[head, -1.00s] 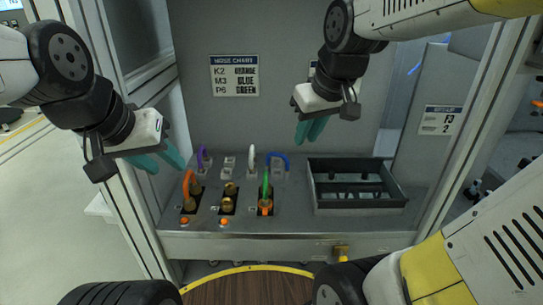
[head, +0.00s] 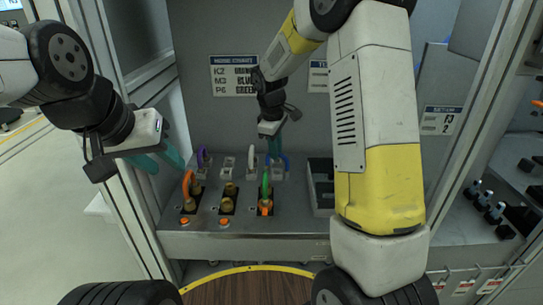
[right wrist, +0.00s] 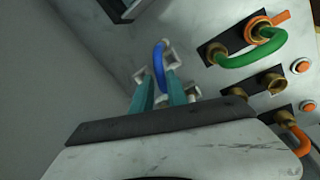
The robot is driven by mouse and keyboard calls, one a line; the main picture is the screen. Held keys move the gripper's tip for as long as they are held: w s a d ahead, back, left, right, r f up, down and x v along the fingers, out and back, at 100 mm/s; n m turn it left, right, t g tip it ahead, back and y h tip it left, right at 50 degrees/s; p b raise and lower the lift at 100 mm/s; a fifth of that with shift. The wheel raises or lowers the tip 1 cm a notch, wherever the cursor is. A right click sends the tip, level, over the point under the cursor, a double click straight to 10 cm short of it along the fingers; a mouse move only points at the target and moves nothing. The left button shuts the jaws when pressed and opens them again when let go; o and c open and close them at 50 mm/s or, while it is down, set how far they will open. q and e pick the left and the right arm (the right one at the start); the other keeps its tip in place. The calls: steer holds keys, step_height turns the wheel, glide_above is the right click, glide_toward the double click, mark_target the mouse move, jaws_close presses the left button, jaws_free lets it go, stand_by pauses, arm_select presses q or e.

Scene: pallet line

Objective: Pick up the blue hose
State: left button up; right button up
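The blue hose (head: 286,161) is a short arch on a pale holder at the back of the grey bench. It also shows in the right wrist view (right wrist: 159,68). My right gripper (head: 275,146) points down at it, just above and partly in front of it. In the right wrist view my right gripper (right wrist: 161,84) has its two teal fingers apart, with the hose showing between and just beyond their tips. I cannot tell whether they touch it. My left gripper (head: 168,163) hangs at the left, open and empty, away from the hose.
Purple (head: 203,157) and white (head: 252,158) hoses stand in holders left of the blue one. Orange (head: 187,186) and green (head: 266,186) hoses sit on front fittings. A dark divided tray (head: 321,187) is partly hidden behind my right arm. A mode chart (head: 234,76) hangs on the back wall.

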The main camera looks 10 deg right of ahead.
steer(key=f, duration=0.3)
steer(key=d+f, duration=0.1)
steer(key=f, duration=0.1)
steer(key=shift+w+f, duration=0.25)
steer(key=shift+a, duration=0.1)
jaws_close()
